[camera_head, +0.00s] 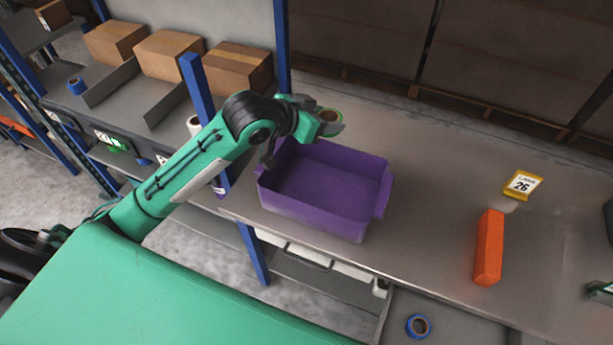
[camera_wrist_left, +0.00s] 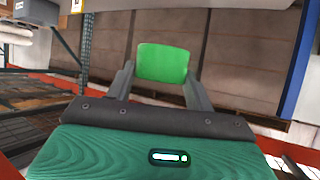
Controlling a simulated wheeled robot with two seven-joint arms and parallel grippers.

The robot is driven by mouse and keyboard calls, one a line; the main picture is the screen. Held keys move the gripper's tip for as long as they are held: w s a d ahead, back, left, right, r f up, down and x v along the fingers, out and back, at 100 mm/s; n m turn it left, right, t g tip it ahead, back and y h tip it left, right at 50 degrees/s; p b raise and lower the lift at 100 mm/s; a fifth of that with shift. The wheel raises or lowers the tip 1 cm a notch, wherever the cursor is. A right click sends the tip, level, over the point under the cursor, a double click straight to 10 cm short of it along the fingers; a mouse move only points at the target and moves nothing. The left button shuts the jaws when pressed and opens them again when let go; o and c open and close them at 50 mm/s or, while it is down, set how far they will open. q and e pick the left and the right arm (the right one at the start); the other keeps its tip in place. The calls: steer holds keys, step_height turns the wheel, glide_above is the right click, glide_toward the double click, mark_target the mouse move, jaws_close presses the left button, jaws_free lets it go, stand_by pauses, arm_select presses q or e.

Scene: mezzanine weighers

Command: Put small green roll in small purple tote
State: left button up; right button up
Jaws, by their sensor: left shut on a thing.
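The small green roll (camera_wrist_left: 163,63) is held between the two fingers of my left gripper (camera_wrist_left: 160,82) in the left wrist view. In the head view the roll (camera_head: 329,115) shows its brown core at the end of my left gripper (camera_head: 318,122). The small purple tote (camera_head: 318,187) stands on the grey bench and looks empty. My left gripper and the roll are at the tote's far edge in the head view; their height above it is hard to tell.
An orange block (camera_head: 489,247) and a yellow label stand (camera_head: 522,185) are to the right on the bench. A blue roll (camera_head: 418,326) lies on a lower surface in front. A blue post (camera_head: 205,110) and cardboard boxes (camera_head: 168,55) are on the left. The bench between tote and block is clear.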

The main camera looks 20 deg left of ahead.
arm_select(q)
step_height(320, 180, down, 19)
steer(key=p, duration=0.1)
steer(key=shift+f, duration=0.2)
steer(key=shift+s+d+f, duration=0.1)
steer(key=shift+f, duration=0.5)
steer(key=o, duration=1)
steer(key=shift+r, duration=0.1)
steer(key=v, duration=0.6)
steer(key=b+v, duration=0.1)
steer(key=v, duration=0.5)
steer(key=shift+r, duration=0.5)
